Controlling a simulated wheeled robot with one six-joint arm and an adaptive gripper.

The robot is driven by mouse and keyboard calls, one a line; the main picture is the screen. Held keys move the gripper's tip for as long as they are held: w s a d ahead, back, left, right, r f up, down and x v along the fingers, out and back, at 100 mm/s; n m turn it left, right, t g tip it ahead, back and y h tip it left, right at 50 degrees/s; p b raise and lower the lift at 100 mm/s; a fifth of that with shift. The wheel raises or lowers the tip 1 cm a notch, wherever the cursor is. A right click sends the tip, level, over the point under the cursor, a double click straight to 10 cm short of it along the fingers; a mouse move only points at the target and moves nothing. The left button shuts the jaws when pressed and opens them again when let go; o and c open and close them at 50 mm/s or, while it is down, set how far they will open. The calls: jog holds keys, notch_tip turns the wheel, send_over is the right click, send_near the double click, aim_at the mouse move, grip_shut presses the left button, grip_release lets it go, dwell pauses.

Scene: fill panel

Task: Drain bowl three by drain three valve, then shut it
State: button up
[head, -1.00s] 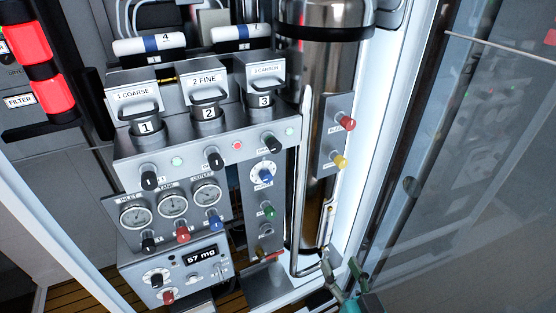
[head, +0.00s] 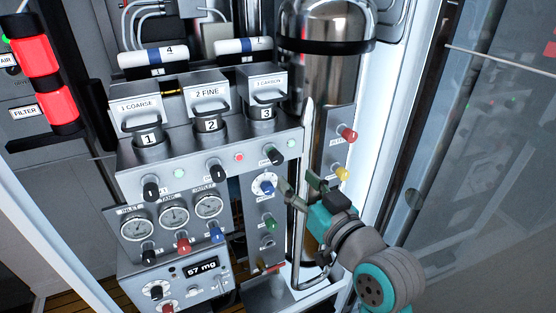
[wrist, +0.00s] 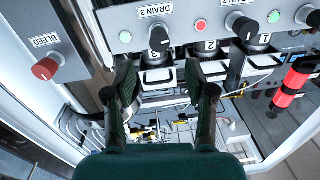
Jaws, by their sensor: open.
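Bowl three (head: 265,114) is the rightmost of the dark cylinders on the silver panel, under the "3 CARBON" housing. The drain three valve (head: 273,154) is the black knob below it, beside a green light. In the wrist view the picture is turned over, and this knob (wrist: 158,27) is at the top under its "DRAIN 3" label, with bowl three (wrist: 159,42) just beyond. My gripper (head: 299,184) is open and empty, below and right of the knob and apart from it. In the wrist view its fingers (wrist: 160,78) are spread below the knob.
A red bleed knob (head: 348,133) and a yellow knob (head: 341,173) stand right of the panel. A blue knob (head: 265,187) and a green knob (head: 270,222) are close left of my gripper. A bright pipe (head: 302,150) rises beside it. The red light (head: 239,157) stands left of the valve.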

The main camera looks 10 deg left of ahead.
aim_at(278, 161)
jog(key=x, duration=0.9)
grip_shut()
